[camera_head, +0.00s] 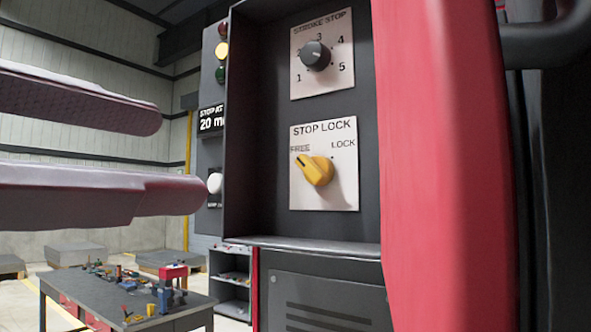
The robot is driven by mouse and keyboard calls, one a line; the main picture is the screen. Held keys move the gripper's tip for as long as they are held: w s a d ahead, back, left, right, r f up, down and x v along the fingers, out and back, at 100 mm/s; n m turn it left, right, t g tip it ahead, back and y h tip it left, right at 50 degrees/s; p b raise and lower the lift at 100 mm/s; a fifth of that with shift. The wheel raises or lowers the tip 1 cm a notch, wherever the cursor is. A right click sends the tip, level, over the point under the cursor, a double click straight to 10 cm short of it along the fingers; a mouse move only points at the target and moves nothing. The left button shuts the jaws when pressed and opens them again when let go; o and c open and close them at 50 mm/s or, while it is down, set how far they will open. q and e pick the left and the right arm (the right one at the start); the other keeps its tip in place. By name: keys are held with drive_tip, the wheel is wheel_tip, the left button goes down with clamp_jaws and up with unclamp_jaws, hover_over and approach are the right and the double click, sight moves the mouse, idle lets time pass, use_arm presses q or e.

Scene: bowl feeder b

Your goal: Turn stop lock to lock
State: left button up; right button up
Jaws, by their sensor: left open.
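The stop lock knob (316,170) is yellow and sits on a white plate (324,195) labelled STOP LOCK, FREE and LOCK. Its pointer end is up and to the left, at FREE. My left gripper (180,160) comes in from the left with two long dark-red fingers, one above the other and wide apart. Nothing is between them. The fingertips are left of the knob in the picture and do not touch it. My right gripper is not in view.
The knob is inside a recessed dark cabinet (265,130). Above it is a black STROKE STOP dial (316,55). A red post (440,170) stands on the right. A white button (214,183) and signal lights (221,50) are left. A workbench (190,308) stands lower left.

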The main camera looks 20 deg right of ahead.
use_arm(q)
drive_tip(key=shift+w, duration=0.1)
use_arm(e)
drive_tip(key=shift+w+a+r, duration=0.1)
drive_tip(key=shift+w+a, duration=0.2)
use_arm(q)
drive_tip(key=p, duration=0.6)
approach(305, 173)
drive_tip(key=x, duration=0.7)
drive_tip(key=shift+d+r, duration=0.1)
drive_tip(key=shift+w+d, duration=0.3)
drive_tip(key=shift+w, duration=0.05)
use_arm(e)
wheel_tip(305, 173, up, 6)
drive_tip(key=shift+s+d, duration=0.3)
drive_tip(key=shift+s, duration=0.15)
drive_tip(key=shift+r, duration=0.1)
use_arm(q)
drive_tip(key=c, duration=1)
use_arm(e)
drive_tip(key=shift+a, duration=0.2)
